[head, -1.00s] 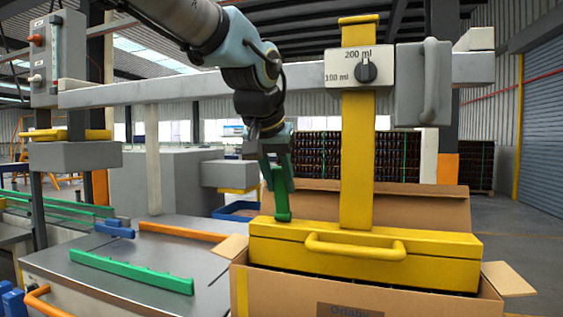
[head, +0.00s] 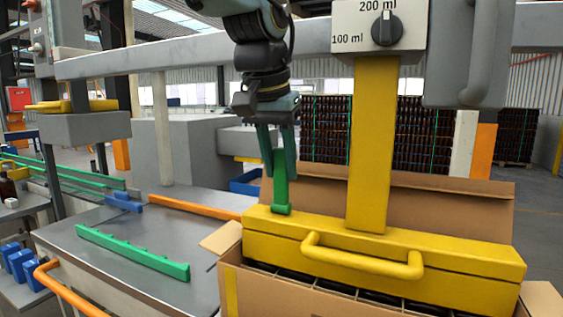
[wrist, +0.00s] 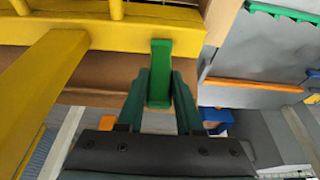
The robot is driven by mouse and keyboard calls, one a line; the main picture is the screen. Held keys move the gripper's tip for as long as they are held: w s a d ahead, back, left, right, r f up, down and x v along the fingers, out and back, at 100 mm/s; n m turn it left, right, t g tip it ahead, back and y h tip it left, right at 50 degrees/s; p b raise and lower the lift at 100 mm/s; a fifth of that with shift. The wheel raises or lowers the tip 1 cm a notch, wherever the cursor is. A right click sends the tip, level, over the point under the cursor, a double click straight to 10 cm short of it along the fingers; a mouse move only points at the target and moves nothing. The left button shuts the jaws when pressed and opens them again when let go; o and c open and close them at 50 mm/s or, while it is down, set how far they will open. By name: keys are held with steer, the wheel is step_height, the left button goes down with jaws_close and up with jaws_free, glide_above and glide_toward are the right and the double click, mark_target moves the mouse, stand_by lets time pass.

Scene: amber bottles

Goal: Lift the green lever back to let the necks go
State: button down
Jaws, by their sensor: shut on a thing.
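The green lever (head: 281,190) stands upright on the left end of the yellow gripping head (head: 380,248). My gripper (head: 280,160) comes down from above with its dark green fingers on either side of the lever and is shut on it. In the wrist view the lever (wrist: 160,60) lies between the two fingertips (wrist: 159,88). The yellow head sits over the open cardboard box (head: 300,296), with divider cells showing under its front edge. The bottle necks are hidden by the head and box.
A yellow bar handle (head: 362,262) sticks out from the head's front. A yellow post (head: 368,150) rises beside my arm to a dial box (head: 380,27) on a grey beam. The steel table (head: 120,240) at left carries a green rail (head: 132,251) and an orange rail (head: 195,207).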

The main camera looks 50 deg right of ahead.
steer(key=c, duration=0.6)
jaws_free()
steer(key=shift+d, duration=0.1)
steer(key=shift+o, duration=0.2)
steer(key=w+b+v, duration=0.1)
steer(key=b+v, duration=0.1)
steer(key=v, duration=0.8)
steer(key=shift+s+a+r, duration=0.2)
steer(key=shift+s+r, duration=0.15)
steer(key=shift+s, duration=0.15)
steer(key=w+a+f+n+t+y, duration=0.1)
steer(key=w+a+f+n, duration=0.3)
steer(key=w+a+f, duration=0.7)
steer(key=w+a+f+n+y, duration=0.1)
steer(key=w+a+f+n, duration=0.2)
steer(key=w+a+f, duration=0.55)
steer(key=w+a+f+n, duration=0.1)
steer(key=a+f+n, duration=0.2)
steer(key=a+f, duration=0.5)
steer(key=w+a+f+n+y, duration=0.1)
steer(key=a+f, duration=0.7)
steer(key=a, duration=0.8)
steer(key=w+n, duration=0.1)
steer(key=n, duration=0.1)
steer(key=shift+n, duration=0.4)
